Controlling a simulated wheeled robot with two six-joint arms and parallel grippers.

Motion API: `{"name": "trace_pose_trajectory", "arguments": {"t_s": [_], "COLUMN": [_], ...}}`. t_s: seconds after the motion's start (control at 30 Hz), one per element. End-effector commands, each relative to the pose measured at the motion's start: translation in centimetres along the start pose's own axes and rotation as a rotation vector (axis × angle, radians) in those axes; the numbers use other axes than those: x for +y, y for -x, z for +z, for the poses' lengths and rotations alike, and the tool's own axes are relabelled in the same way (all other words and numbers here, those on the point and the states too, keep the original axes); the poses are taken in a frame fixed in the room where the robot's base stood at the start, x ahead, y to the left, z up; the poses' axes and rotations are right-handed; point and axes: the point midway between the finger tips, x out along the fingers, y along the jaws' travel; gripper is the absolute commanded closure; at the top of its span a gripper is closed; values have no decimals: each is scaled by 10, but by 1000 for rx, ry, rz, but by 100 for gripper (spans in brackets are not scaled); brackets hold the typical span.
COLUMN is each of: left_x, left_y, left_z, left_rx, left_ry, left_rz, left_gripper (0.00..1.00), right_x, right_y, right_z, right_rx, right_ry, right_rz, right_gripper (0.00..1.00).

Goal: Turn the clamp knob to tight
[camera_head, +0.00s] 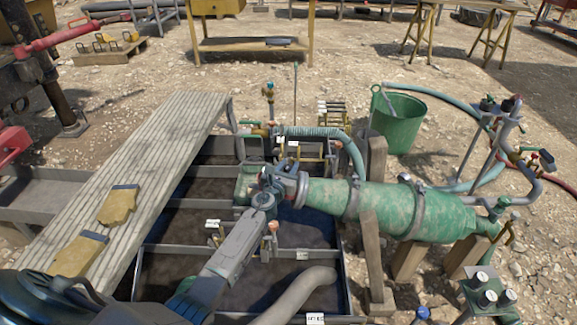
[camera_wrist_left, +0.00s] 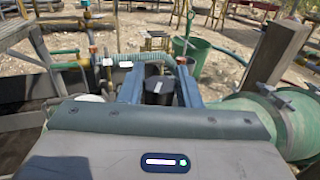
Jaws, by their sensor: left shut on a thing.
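The green tapered pipe body (camera_head: 385,208) lies across the middle right of the head view, with grey bands around it. My left gripper (camera_head: 279,183) is at its narrow left end, with my arm reaching up from the lower left. In the left wrist view, the two blue-grey fingers of my left gripper (camera_wrist_left: 159,82) stand on either side of a dark round clamp knob (camera_wrist_left: 158,91). The gripper is shut on the knob. In the head view the gripper mostly hides the knob. Its tight or loose setting cannot be read. My right gripper is not in view.
A ribbed plank walkway (camera_head: 150,165) with two yellow gloves (camera_head: 118,205) lies at left. A green bucket (camera_head: 398,122) stands behind the pipe. Wooden posts (camera_head: 372,255) rise in front of the pipe. A ribbed hose (camera_head: 315,135) and valves sit just behind my gripper.

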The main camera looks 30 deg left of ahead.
Motion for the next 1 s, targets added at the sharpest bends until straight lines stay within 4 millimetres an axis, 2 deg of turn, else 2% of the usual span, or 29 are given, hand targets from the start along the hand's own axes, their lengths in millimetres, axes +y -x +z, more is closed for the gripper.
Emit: {"name": "trace_pose_trajectory", "arguments": {"t_s": [0.3,0.7,0.73,0.8,0.83,1.0], "left_x": [0,0,0,0,0,0], "left_y": [0,0,0,0,0,0], "left_z": [0,0,0,0,0,0], "left_rx": [0,1,1,1,1,1], "left_ry": [0,1,1,1,1,1], "left_rz": [-87,-93,-93,-93,-93,-93], "left_gripper": [92,92,66,52,49,49], "right_x": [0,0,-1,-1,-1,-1], "right_y": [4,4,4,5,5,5], "right_z": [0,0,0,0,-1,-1], "right_rx": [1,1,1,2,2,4], "right_ry": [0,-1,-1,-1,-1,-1], "right_rz": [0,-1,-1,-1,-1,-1], "right_gripper": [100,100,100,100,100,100]}}
